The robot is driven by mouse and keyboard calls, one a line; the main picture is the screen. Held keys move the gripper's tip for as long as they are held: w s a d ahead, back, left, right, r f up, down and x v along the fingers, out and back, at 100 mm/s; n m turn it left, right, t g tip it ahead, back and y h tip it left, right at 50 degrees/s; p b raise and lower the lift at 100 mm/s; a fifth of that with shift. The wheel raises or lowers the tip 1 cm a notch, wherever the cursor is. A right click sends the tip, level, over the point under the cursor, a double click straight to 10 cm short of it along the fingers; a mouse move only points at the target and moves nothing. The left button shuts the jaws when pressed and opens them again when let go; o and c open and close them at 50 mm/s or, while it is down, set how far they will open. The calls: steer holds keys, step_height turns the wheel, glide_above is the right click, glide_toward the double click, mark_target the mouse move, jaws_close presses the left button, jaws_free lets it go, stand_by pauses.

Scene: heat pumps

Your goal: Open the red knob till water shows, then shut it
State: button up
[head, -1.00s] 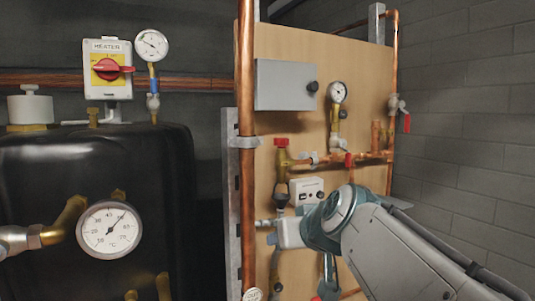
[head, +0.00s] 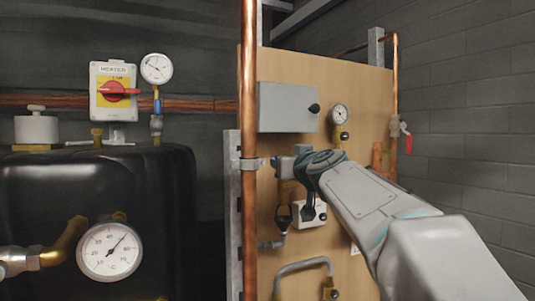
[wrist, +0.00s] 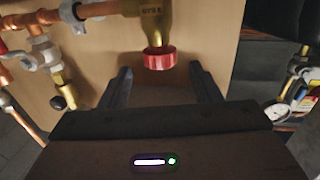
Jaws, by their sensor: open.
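The red knob (wrist: 160,60) shows in the wrist view on the end of a brass valve body (wrist: 156,25). It lies ahead of my gripper (wrist: 160,70), between the two spread dark fingers. The fingers stand apart on either side of it, with gaps, and do not appear to touch it. In the head view my gripper (head: 283,163) is in front of the wooden board, and the knob is hidden behind it. I see no water in these frames.
A wooden board (head: 365,90) carries a grey box (head: 285,107), a small gauge (head: 340,114) and copper pipes. A red-handled valve (head: 406,142) is at its right edge. A black tank (head: 100,190) and the heater switch (head: 114,91) stand left. A vertical copper pipe (head: 249,90) is close left of my gripper.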

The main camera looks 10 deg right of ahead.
steer(key=shift+w+a+p, duration=0.2)
steer(key=shift+w+p, duration=0.25)
steer(key=shift+w, duration=0.8)
steer(key=shift+w+a+p, duration=0.15)
steer(key=shift+w+p, duration=0.3)
steer(key=shift+w, duration=0.8)
steer(key=c, duration=1)
